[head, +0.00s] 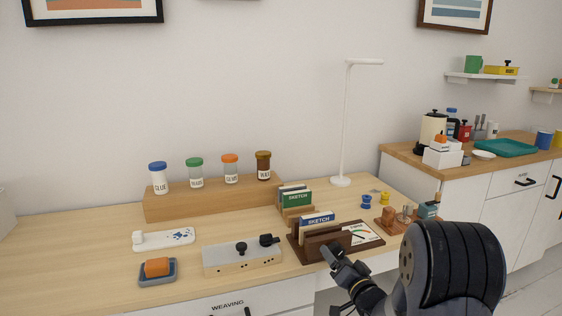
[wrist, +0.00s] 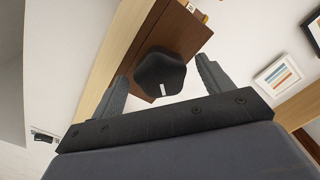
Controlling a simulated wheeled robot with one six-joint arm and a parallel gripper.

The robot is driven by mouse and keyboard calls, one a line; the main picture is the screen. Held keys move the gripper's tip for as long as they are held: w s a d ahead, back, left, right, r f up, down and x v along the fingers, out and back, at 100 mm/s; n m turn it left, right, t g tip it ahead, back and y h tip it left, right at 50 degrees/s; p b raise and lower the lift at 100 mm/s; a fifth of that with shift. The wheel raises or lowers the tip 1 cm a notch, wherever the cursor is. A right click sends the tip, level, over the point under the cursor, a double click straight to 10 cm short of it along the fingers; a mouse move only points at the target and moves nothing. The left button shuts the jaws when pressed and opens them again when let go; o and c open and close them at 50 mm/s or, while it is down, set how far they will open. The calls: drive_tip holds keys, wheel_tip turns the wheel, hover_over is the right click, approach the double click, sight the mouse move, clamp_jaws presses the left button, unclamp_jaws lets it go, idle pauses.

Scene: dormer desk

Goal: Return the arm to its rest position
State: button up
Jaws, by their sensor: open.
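The desk (head: 60,265) carries a grey box with black knobs (head: 243,262), an orange block in a tray (head: 157,271), a wooden riser (head: 215,200) with several jars, and a white lamp (head: 346,120). A side counter (head: 405,157) stands right. Front left desk is clear.

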drive_tip(key=n, duration=0.4)
drive_tip(key=shift+d+f, duration=0.1)
drive_tip(key=n, duration=0.3)
drive_tip(key=shift+s+d+n, duration=0.2)
drive_tip(key=shift+s+n, duration=0.1)
drive_tip(key=shift+n, duration=0.1)
drive_tip(key=a+f+v, duration=0.1)
drive_tip(key=v, duration=0.9)
drive_tip(key=shift+s+g+h+b, duration=0.3)
drive_tip(key=shift+s+g, duration=0.1)
drive_tip(key=shift+s, duration=0.2)
drive_tip(key=shift+a, duration=0.1)
